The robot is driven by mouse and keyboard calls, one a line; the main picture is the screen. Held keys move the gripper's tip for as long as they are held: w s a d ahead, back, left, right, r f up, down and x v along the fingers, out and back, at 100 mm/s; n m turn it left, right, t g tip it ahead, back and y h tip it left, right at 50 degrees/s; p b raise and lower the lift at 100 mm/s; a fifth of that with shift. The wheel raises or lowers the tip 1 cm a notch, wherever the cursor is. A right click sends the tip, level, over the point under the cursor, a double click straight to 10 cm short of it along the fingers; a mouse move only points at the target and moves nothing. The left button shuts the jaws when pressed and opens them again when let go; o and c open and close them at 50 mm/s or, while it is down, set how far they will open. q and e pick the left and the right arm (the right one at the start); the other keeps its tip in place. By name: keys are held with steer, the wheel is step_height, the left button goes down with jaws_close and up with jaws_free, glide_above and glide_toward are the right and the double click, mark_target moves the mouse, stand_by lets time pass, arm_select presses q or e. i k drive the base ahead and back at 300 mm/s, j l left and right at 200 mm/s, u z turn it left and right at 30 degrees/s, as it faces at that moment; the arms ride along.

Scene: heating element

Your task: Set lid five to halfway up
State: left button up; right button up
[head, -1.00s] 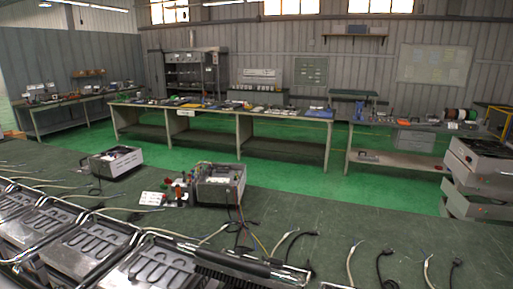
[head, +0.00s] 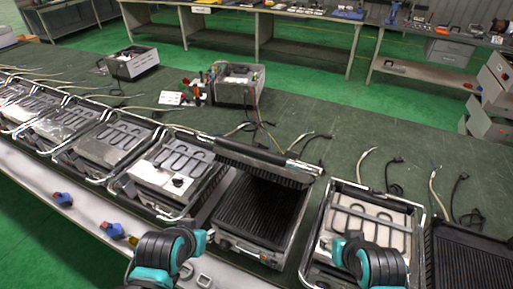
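A row of grill-like heating units runs along the front workbench (head: 330,148). No lid numbers can be read. One unit near the middle has a dark ribbed base plate (head: 262,208) uncovered. Its ribbed lid (head: 255,158) is raised at the back edge; I cannot tell its exact angle. The units to its left, such as the metal one (head: 172,178), and the one to its right (head: 365,222) show pale metal tops with looped heating elements. Teal and black links of both my arms show at the bottom, in front of the bench, but neither gripper can be made out.
Another dark ribbed plate (head: 470,258) lies at the far right. An open metal box (head: 238,84) with wires and a second box (head: 133,62) stand behind the row. Loose cables (head: 380,172) lie behind the units. Blue connectors (head: 112,230) lie along the front edge.

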mark_target(187, 157)
steer(key=u, duration=1.35)
steer(key=i+j+z, duration=0.25)
steer(key=z, duration=0.15)
steer(key=i+j+z, duration=0.35)
steer(key=k, duration=0.1)
